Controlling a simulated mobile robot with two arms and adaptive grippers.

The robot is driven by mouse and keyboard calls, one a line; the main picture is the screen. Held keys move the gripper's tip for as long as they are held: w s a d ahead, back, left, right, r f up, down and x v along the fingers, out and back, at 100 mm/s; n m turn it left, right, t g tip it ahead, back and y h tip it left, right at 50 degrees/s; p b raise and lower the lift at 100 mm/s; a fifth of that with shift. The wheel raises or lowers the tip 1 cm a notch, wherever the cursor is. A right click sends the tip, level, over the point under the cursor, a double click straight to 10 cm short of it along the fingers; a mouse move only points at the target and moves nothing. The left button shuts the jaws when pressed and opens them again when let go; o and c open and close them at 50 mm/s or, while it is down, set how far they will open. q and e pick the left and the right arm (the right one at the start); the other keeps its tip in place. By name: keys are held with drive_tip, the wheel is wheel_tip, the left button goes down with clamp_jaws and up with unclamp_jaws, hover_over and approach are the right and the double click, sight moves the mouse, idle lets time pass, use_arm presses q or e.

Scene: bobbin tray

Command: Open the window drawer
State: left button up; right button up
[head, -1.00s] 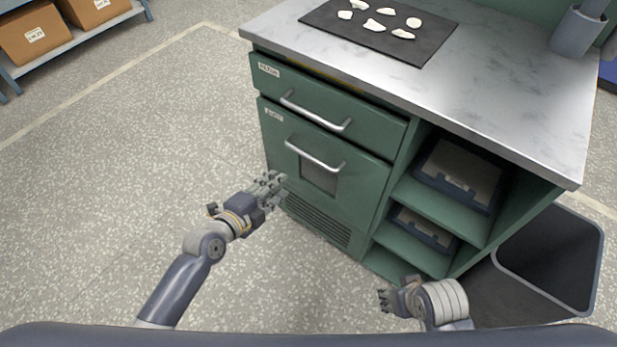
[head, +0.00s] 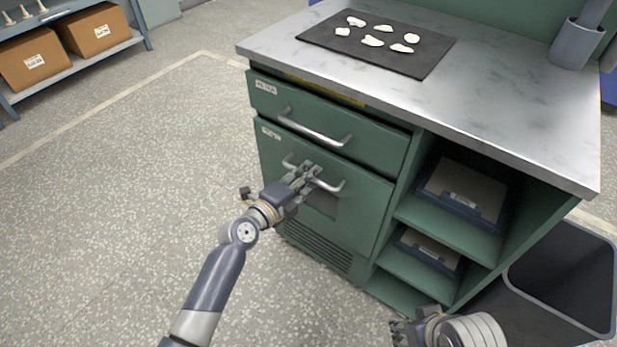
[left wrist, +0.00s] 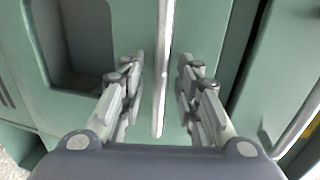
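The window drawer (head: 368,212) is the lower green drawer front, with a small recessed window that also shows in the left wrist view (left wrist: 82,35). The drawer looks shut. Its silver bar handle (head: 334,187) runs across the front above the window. My left gripper (head: 308,172) is at this handle and hides part of it and of the window. In the left wrist view the handle (left wrist: 162,75) lies between the two spread fingers, with a gap on each side. My right gripper (head: 402,332) is low at the bottom edge, apart from the cabinet; its fingers are too small to judge.
An upper drawer (head: 370,142) with its own handle (head: 315,133) is just above; a yellow strip shows over its front. Open shelves with trays (head: 462,192) are to the right, a dark bin (head: 565,275) beyond. The floor (head: 130,220) at left is clear.

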use_arm(q)
drive_tip(key=shift+w+d+f, duration=0.1)
drive_tip(key=shift+w+d, duration=0.15)
drive_tip(key=shift+w, duration=0.05)
clamp_jaws()
drive_tip(key=shift+s+a, duration=0.1)
